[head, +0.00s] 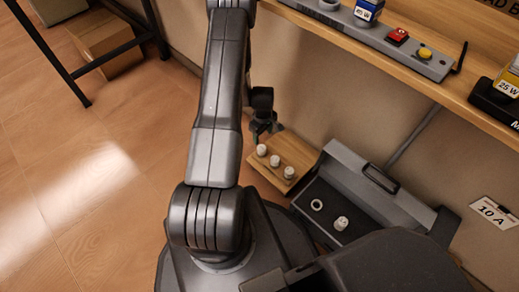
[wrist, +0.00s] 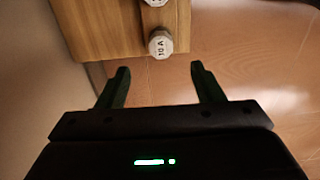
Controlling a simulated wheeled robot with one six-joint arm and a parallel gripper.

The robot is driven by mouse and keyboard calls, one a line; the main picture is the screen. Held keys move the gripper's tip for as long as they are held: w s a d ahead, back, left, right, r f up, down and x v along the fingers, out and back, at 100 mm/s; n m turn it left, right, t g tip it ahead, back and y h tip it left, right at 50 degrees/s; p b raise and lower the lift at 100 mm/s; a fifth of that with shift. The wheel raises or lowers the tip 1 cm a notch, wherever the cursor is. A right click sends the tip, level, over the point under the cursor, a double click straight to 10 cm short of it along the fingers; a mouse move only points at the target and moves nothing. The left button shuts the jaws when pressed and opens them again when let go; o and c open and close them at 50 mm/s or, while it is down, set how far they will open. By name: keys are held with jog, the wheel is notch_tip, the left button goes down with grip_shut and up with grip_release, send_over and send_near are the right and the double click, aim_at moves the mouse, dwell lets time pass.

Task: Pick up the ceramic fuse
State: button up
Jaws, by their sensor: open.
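Three white ceramic fuses stand in a row on a small wooden block (head: 297,151) on the floor: a far one (head: 261,150), a middle one (head: 275,160) and a near one (head: 288,172). In the wrist view a fuse marked "10 A" (wrist: 160,45) stands near the block's edge, with part of another fuse (wrist: 155,3) at the top border. My gripper (wrist: 161,72) is open and empty, its fingers pointing toward the marked fuse, which lies beyond their tips and between them sideways. In the head view my gripper (head: 265,130) is at the block's far end.
An open grey case (head: 380,190) stands right of the block, holding a ring (head: 317,205) and a white piece (head: 341,223). A wooden shelf (head: 450,95) with a switch strip (head: 385,38) overhangs at upper right. A "10 A" tag (head: 494,213) is on the wall. Open floor (head: 80,200) lies left.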

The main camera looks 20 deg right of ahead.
aim_at(262, 148)
notch_tip(262, 148, down, 6)
jog(key=shift+b, duration=0.65)
notch_tip(262, 148, down, 5)
jog(key=shift+w+a+f+b, duration=0.1)
jog(key=shift+w+a+b, duration=0.05)
jog(key=shift+b, duration=1)
jog(key=c, duration=1.1)
